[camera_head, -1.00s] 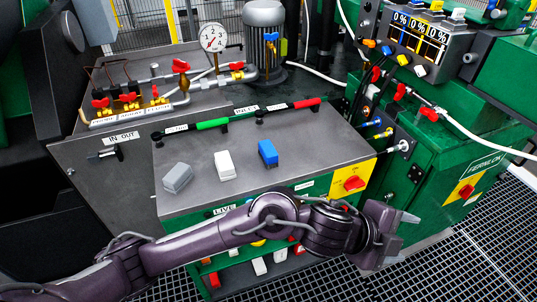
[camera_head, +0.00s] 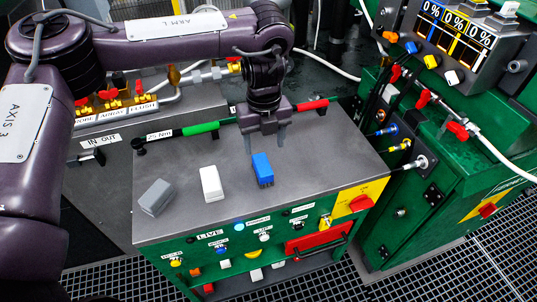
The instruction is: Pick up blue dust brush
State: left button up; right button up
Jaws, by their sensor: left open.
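The blue dust brush (camera_head: 262,168) stands on the grey top of the green cabinet, right of a white block and a grey block. My left gripper (camera_head: 265,146) points down just behind the blue brush, over the cabinet top. Its two fingers are apart and nothing shows between them. It looks close to the brush, but I cannot tell whether it touches it. My right gripper is not in view.
The white block (camera_head: 211,184) and grey block (camera_head: 156,197) stand left of the brush on the cabinet top (camera_head: 320,165). Behind lie the green-handled tool (camera_head: 201,128) and red-handled tool (camera_head: 313,105). A green machine (camera_head: 425,185) with hoses and a display is at right.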

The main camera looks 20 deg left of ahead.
aim_at(263, 164)
pick_arm(q)
jog(key=f, duration=0.1)
jog(key=s+f, duration=0.2)
jog(key=shift+f+p, duration=0.3)
jog(key=shift+f, duration=0.05)
notch_tip(263, 164, down, 3)
jog(key=shift+w+r, duration=0.1)
jog(key=shift+r, duration=0.1)
jog(key=shift+f, duration=0.35)
jog(key=c, duration=1.1)
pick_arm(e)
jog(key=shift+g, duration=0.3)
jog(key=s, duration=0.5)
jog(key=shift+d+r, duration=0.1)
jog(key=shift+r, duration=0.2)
pick_arm(q)
jog(key=shift+r, duration=0.1)
